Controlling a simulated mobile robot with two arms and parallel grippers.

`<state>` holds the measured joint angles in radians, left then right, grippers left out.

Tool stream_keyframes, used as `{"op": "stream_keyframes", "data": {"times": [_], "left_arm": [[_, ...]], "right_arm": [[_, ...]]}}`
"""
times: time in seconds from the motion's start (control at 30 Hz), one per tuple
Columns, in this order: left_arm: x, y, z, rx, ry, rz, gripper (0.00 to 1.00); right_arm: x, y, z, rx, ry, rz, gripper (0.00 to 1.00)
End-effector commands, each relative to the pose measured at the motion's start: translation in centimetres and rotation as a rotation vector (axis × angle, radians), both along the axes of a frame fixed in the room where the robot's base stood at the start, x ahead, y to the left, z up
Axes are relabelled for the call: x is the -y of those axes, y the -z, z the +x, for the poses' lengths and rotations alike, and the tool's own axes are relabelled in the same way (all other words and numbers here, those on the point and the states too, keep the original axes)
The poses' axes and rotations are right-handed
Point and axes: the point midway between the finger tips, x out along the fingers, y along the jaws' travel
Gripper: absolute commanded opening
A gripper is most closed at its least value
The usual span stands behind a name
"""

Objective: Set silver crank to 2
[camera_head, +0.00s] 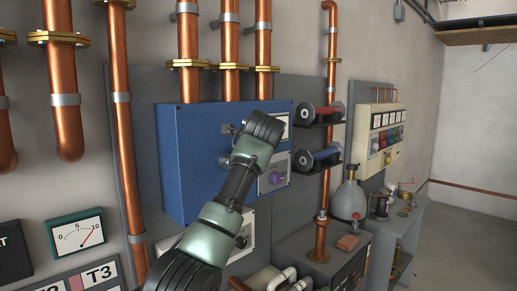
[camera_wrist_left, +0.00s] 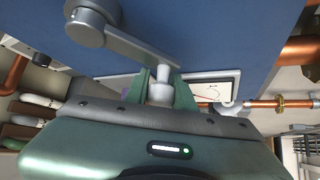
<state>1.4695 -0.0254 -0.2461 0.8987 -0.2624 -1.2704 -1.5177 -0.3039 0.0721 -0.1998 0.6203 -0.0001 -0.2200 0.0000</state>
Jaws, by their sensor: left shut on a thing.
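The silver crank (camera_wrist_left: 128,42) is on the blue panel box (camera_head: 190,160). In the left wrist view its round hub is at the upper left and its arm slants down right to a handle peg. My left gripper (camera_wrist_left: 162,88) has its green fingers on either side of this peg and is shut on it. In the head view my left arm reaches up in front of the box and hides the gripper and most of the crank. Small silver parts show left of the arm, but I cannot tell which belong to the crank. No scale number is readable. My right gripper is not in view.
A purple knob (camera_head: 277,178) is on the box's lower right. Two dumbbell-like items on black shelves (camera_head: 318,168) stand out to the right. Copper pipes (camera_head: 122,130) run down the wall left of the box. A grey bench stands below right.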

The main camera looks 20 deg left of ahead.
Motion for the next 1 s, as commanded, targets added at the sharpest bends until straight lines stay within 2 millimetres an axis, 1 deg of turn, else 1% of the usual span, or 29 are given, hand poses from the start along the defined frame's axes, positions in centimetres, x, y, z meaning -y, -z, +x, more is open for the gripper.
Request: {"op": "stream_keyframes", "data": {"times": [0.2, 0.23, 0.27, 0.3, 0.57, 0.67, 0.77, 1.0], "left_arm": [[-0.1, 0.0, 0.0, 0.002, -0.002, 0.0, 0.0], [-0.1, 0.0, 0.0, 0.002, -0.002, 0.0, 0.27], [-0.1, 0.0, 0.0, 0.002, -0.002, 0.0, 0.36], [-0.1, 0.0, 0.0, 0.001, -0.002, 0.0, 0.46], [-0.1, 0.0, 0.0, 0.001, -0.001, 0.0, 0.46], [0.0, 0.0, -0.2, 0.002, 0.0, 0.0, 0.46], [0.4, -0.2, -1.1, 0.005, -0.001, -0.001, 0.46], [1.6, -1.6, -4.8, 0.005, 0.0, 0.001, 0.46]], "right_arm": [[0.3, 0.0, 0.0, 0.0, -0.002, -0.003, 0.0], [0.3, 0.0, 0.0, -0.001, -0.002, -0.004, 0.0], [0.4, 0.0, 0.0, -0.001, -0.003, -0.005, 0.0], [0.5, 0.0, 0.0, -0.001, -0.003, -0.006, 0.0], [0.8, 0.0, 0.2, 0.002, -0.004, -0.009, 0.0], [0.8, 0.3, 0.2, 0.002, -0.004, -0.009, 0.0], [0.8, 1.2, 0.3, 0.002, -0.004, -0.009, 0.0], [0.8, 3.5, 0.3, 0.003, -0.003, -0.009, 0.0]]}}
